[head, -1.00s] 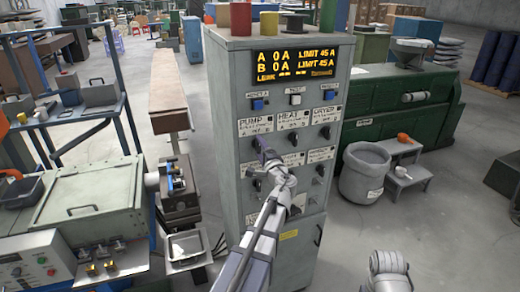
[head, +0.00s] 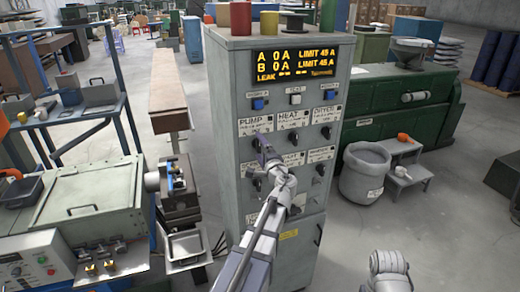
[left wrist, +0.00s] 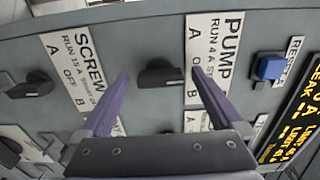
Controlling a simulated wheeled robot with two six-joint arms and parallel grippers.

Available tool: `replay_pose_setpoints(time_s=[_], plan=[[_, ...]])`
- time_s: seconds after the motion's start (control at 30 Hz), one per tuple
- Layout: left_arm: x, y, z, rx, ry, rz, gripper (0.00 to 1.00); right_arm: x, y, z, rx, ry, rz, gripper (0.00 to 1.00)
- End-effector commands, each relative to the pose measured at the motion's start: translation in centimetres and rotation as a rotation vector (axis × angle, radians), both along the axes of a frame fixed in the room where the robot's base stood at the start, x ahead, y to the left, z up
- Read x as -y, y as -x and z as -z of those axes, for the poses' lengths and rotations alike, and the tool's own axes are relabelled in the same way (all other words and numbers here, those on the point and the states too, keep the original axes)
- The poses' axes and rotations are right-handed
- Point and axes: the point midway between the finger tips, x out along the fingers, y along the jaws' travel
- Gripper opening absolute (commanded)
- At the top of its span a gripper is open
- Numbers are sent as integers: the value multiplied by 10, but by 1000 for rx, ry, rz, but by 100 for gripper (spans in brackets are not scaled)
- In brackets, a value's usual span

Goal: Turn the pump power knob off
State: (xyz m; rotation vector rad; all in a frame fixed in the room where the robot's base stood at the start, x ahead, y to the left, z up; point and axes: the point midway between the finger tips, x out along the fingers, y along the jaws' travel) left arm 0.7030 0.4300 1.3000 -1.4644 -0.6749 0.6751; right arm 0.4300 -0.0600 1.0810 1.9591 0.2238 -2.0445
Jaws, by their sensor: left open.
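The pump power knob (left wrist: 160,73) is a dark elongated knob on the grey cabinet front, beside the white PUMP label (left wrist: 214,65) marked A and B. In the left wrist view its handle lies roughly across the picture, toward the middle of the label. My left gripper (left wrist: 161,78) is open, with its purple fingers on either side of the knob in that view. I cannot tell whether they touch it. In the head view the left gripper (head: 262,145) is in front of the panel, below the PUMP label (head: 255,124), and partly hides the knob.
The SCREW knob (left wrist: 30,87) and a blue reset button (left wrist: 270,67) are close by on the panel. The HEAT knob (head: 293,136) is to the right. A grey bin (head: 364,175) stands on the floor right of the cabinet.

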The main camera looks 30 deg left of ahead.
Motion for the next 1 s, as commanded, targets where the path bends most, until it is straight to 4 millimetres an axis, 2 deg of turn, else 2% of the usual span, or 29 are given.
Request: replay_pose_setpoints(time_s=[0.17,0.5,0.63,1.0], plan=[[3,3,0,-1,-1,1,100,0,0,0,0,0,0,50],[43,38,0,0,0,2,100,0,0,0,0,0,0,50],[54,47,0,0,0,2,100,0,0,0,0,0,0,50],[59,51,0,0,0,0,100,0,0,0,0,0,0,50]])
